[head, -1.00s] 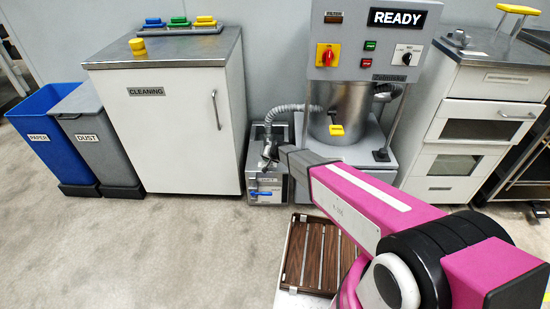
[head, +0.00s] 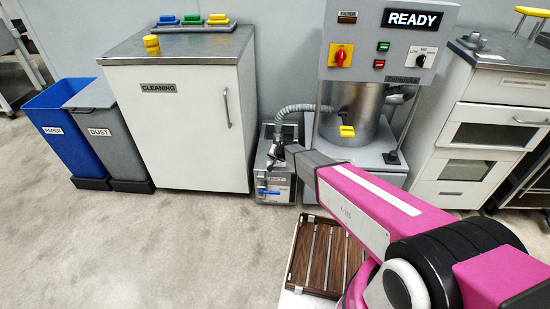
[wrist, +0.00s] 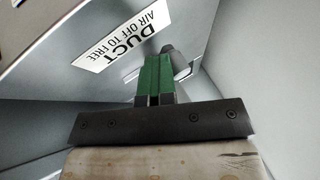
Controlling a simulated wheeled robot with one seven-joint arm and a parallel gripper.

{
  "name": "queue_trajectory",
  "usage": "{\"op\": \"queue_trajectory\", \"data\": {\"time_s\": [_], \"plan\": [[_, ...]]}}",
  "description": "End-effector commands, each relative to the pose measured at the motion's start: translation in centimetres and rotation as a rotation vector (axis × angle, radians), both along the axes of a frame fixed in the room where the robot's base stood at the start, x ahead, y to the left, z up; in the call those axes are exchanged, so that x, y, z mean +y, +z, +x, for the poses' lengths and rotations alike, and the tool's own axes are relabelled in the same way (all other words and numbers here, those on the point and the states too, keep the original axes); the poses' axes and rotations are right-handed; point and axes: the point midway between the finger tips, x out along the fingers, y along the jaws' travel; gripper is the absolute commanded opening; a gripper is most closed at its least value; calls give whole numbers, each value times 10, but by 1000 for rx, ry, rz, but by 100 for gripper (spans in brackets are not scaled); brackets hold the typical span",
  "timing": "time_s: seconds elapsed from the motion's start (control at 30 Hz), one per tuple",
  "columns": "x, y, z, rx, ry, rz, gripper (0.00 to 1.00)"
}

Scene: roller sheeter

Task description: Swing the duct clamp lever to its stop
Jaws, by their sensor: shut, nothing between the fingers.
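In the wrist view, my gripper (wrist: 154,62) shows as two green fingers pressed together, shut and empty. Their tips are close to a grey rounded part (wrist: 180,64), which may be the duct or its clamp lever. A white label (wrist: 122,34) reading "DUCT AIR OFF TO FREE" is on the grey panel beside it. In the head view, my arm reaches to a small grey metal unit (head: 272,190) with a blue handle (head: 267,192) on its front. A ribbed hose (head: 292,108) runs to this unit. The clamp lever is not clearly distinguishable, and contact is unclear.
The machine (head: 340,72) with a READY sign stands right of the unit. A white cleaning cabinet (head: 190,130) stands to its left, close by. A slatted brown tray (head: 318,258) lies below my arm. Open floor (head: 190,250) is at the left front.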

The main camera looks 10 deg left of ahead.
Motion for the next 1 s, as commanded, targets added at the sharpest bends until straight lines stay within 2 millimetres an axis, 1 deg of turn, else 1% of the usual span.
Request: {"op": "queue_trajectory", "data": {"time_s": [0.03,0.17,0.33,0.47,0.7,0.8,0.9,1.0], "plan": [[11,0,1,0,8,8,0],[11,1,1,-2,8,8,0],[9,9,-5,-2,8,7,0],[6,26,-17,-5,9,8,0],[-6,59,-45,-2,6,4,0],[-11,71,-53,-2,3,3,0],[-13,79,-58,-1,2,1,0],[-14,81,-59,-1,1,0,0]]}}
